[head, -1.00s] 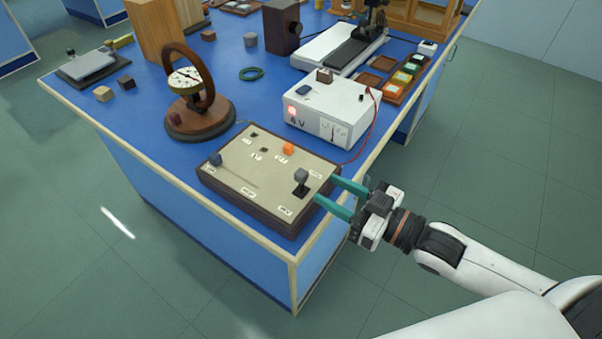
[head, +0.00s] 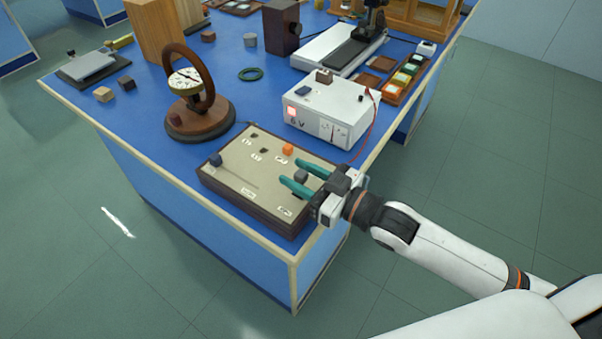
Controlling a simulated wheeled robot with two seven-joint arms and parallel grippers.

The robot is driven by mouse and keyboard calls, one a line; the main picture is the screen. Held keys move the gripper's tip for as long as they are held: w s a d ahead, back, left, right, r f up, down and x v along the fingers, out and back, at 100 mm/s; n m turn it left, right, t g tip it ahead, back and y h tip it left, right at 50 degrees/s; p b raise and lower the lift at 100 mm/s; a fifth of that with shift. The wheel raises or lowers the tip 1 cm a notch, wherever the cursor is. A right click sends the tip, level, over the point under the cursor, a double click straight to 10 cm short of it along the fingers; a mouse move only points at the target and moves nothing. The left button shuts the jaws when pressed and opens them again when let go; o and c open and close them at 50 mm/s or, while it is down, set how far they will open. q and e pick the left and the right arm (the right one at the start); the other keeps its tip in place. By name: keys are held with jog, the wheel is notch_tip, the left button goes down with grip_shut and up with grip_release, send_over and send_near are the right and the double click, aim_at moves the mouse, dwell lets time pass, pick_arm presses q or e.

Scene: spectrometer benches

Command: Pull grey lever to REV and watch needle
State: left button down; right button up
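The grey lever (head: 301,175) stands at the right part of the control panel (head: 235,175), a beige board with a dark base at the bench corner. My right gripper (head: 290,170) is over the panel with its two teal fingers apart, one on each side of the lever's grey knob. It looks open; whether a finger touches the knob cannot be told. The lever's base is hidden by the fingers. The dial (head: 186,81) with a dark needle sits in a brown wooden ring on a round base, behind the panel. My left gripper is not in view.
On the panel are an orange knob (head: 288,149) and a dark blue knob (head: 215,159). The white power box (head: 330,112) with a red lit lamp and red wire stands behind my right gripper. A green ring (head: 251,74) lies behind. Floor is free beyond the bench edge.

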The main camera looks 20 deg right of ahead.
grip_shut()
jog(key=shift+a, duration=0.1)
jog(key=shift+s+a+n+p, duration=0.2)
jog(key=shift+n+p, duration=0.3)
jog(key=shift+n, duration=0.15)
jog(key=shift+s+a+n+p, duration=0.2)
jog(key=shift+n+p, duration=0.25)
jog(key=shift+n, duration=0.2)
jog(key=shift+s+a+f+n+p, duration=0.2)
jog(key=shift+a+n+p, duration=0.1)
jog(key=shift+n, duration=0.45)
jog(key=shift+s+a+f+n+p, duration=0.2)
jog(key=shift+a+n+p, duration=0.1)
jog(key=shift+n, duration=0.45)
jog(key=shift+o, duration=0.8)
grip_release()
jog(key=shift+s+d, duration=0.1)
jog(key=shift+d, duration=0.05)
jog(key=b+v, duration=0.1)
jog(key=v, duration=1)
jog(key=shift+s+d, duration=0.25)
jog(key=shift+s, duration=0.05)
